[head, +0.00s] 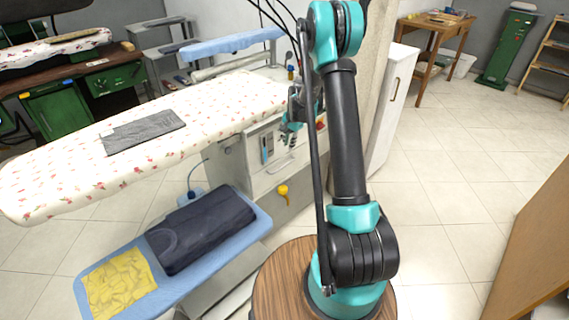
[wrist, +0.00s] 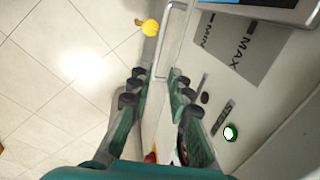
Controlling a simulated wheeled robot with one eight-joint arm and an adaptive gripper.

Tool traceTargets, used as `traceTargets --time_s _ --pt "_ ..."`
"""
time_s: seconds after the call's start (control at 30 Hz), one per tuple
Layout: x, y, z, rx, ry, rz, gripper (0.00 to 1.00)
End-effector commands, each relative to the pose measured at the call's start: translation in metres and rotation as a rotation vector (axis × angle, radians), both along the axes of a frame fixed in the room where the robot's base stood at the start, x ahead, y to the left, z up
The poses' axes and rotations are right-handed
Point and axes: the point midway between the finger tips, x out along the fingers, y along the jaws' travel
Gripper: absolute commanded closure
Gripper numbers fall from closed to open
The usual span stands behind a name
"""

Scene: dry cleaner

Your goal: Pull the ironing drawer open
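The ironing drawer (head: 268,179) is a pale front panel in the cabinet under the patterned ironing board (head: 215,98), and it looks closed. Its pale bar handle (wrist: 159,48) runs lengthwise in the wrist view, ahead of my gripper. My gripper (wrist: 156,78) is open, with a dark-padded finger on either side of the handle's near end. Nothing is gripped, and I cannot tell whether a finger touches the handle.
A yellow knob (head: 283,190) sits below the drawer and shows beside the handle in the wrist view (wrist: 150,27). A blue shelf (head: 260,222) with dark folded clothing (head: 200,232) and yellow cloth (head: 120,283) juts out at lower left. Tiled floor (head: 440,190) is clear at right.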

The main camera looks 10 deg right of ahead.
Motion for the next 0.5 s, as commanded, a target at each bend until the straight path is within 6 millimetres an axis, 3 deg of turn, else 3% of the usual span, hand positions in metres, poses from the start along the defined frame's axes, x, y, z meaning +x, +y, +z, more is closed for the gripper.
traceTargets --time_s 0.5 --pt "0.015 0.011 -0.096 0.0 0.0 0.003 0.81"
